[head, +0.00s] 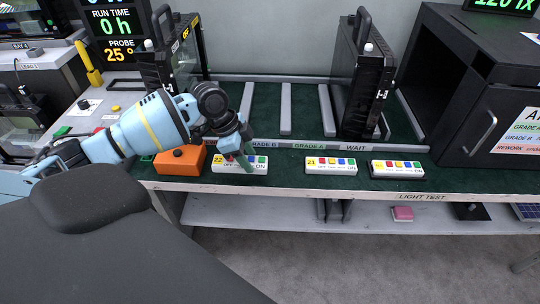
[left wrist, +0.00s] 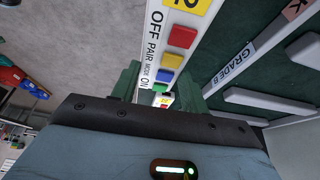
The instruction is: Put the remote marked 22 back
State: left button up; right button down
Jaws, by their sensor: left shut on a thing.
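The remote marked 22 (head: 232,168) is a white bar with coloured buttons, near the bench's front edge in the head view. My left gripper (head: 243,158) reaches down over it with green fingers and is shut on it. In the left wrist view the remote (left wrist: 160,45) runs up from between the fingers (left wrist: 160,85), showing red, yellow, blue and green buttons; its number is partly cut off. I cannot tell whether it touches the bench. Remote 21 (head: 331,165) and another white remote (head: 397,169) lie to its right. My right gripper is not in view.
An orange box (head: 180,161) stands just left of the remote. Behind are grey slot dividers (head: 286,110) and a dark upright housing marked H (head: 362,90). A large dark chamber (head: 480,80) stands at right. A shelf (head: 270,213) runs below the bench (head: 300,185).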

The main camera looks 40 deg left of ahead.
pick_arm(q)
jog(key=w+d, duration=0.1)
jog(key=w, duration=0.3)
jog(key=w+d, duration=0.1)
jog(key=w, duration=0.2)
jog(key=shift+d+f, duration=0.35)
jog(key=shift+f, duration=1.75)
jog(key=shift+s, duration=0.1)
jog(key=o, duration=1)
jog(key=shift+f, duration=0.1)
jog(key=shift+o, duration=0.2)
jog(key=v, duration=1.2)
jog(key=shift+p, duration=0.3)
jog(key=shift+s, duration=0.1)
